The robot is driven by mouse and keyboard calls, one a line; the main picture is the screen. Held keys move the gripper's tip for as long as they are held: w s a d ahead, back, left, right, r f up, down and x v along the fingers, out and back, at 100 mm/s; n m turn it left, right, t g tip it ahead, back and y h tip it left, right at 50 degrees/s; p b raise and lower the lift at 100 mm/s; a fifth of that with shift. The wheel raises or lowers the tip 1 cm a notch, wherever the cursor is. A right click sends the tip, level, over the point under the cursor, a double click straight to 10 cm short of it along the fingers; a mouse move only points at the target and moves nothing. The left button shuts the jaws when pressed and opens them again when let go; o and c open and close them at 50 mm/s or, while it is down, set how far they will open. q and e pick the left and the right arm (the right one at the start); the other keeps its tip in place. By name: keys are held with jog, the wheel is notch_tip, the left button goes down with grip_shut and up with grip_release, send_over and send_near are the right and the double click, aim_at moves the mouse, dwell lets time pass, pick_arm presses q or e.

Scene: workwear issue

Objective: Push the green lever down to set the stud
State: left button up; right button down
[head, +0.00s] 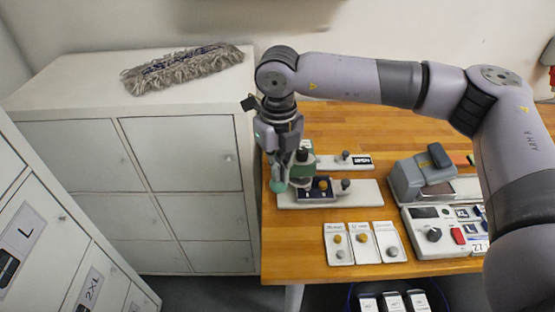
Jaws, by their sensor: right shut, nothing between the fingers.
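The green press stands on a pale base plate (355,193) at the left end of the wooden table. The green lever's rounded end (278,186) shows low at the press's left side, beside my right gripper. My right gripper (292,168) points down at the press, shut with nothing held. It hides much of the press and lever, and I cannot tell whether it touches the lever. A dark piece (320,187) lies on the base under the press; the stud itself is hidden or too small to tell. My left gripper is out of view.
Three white cards with round studs (361,243) lie at the table's front. A second plate (352,161) is behind the press. A grey machine (423,177) and a white device (440,236) stand to the right. White lockers (186,152) with a mop head (183,68) are left.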

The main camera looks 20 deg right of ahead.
aim_at(279, 184)
jog(key=shift+s+f+b, duration=0.15)
jog(key=shift+f+b, duration=0.4)
jog(key=shift+f, duration=0.2)
jog(key=shift+s+a+f+b, duration=0.1)
jog(key=shift+s+f+b, duration=0.1)
jog(key=shift+f+b, duration=0.9)
jog(key=shift+r, duration=0.1)
jog(key=shift+w+r+p, duration=0.1)
jog(key=shift+r+p, duration=0.4)
jog(key=shift+r, duration=0.4)
notch_tip(279, 184, up, 11)
jog(key=p, duration=0.5)
